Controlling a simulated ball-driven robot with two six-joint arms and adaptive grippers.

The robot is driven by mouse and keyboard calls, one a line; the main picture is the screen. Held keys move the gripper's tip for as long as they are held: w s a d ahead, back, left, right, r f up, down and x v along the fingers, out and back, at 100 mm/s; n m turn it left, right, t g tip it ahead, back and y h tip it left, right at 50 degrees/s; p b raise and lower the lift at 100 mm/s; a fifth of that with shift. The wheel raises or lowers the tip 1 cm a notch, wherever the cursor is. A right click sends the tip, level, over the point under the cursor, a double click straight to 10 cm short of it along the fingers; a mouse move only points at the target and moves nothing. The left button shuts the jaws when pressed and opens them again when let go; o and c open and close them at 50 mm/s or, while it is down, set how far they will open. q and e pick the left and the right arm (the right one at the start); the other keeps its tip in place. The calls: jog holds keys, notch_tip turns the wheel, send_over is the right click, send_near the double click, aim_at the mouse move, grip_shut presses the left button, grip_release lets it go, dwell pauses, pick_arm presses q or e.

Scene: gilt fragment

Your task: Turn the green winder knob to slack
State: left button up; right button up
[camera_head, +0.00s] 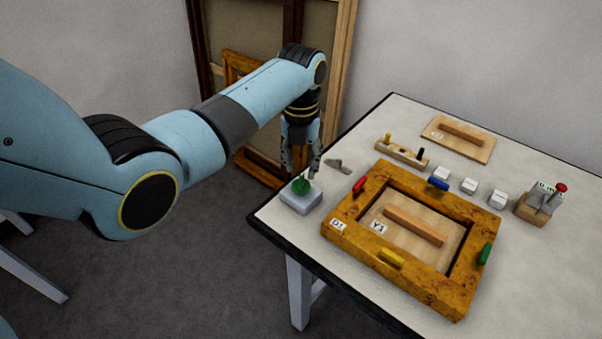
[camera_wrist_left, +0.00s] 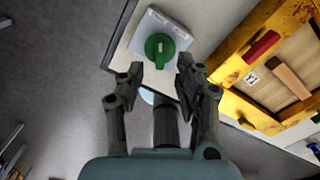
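The green winder knob (camera_head: 301,186) sits on a small pale grey box (camera_head: 302,203) at the table's left corner. In the left wrist view the round knob (camera_wrist_left: 159,50) has a raised grip bar with a small white mark, on its box (camera_wrist_left: 180,28). My left gripper (camera_head: 300,172) hangs fingers down just behind the knob in the head view. In the left wrist view its two fingers (camera_wrist_left: 158,78) are spread apart with nothing between them, just short of the knob. I cannot see contact with it. My right gripper is not in view.
A gilt frame (camera_head: 347,233) with colored clips lies right of the knob box, around a board (camera_head: 450,255). A grey metal piece (camera_head: 339,166), a peg rack (camera_head: 402,154), white blocks (camera_head: 469,186) and a tool holder (camera_head: 535,208) stand on the table. Frames lean against the wall.

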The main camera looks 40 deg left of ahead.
aim_at(301, 179)
pick_arm(q)
notch_tip(301, 179, down, 4)
jog(key=shift+f, duration=0.1)
grip_shut()
dwell(0.4)
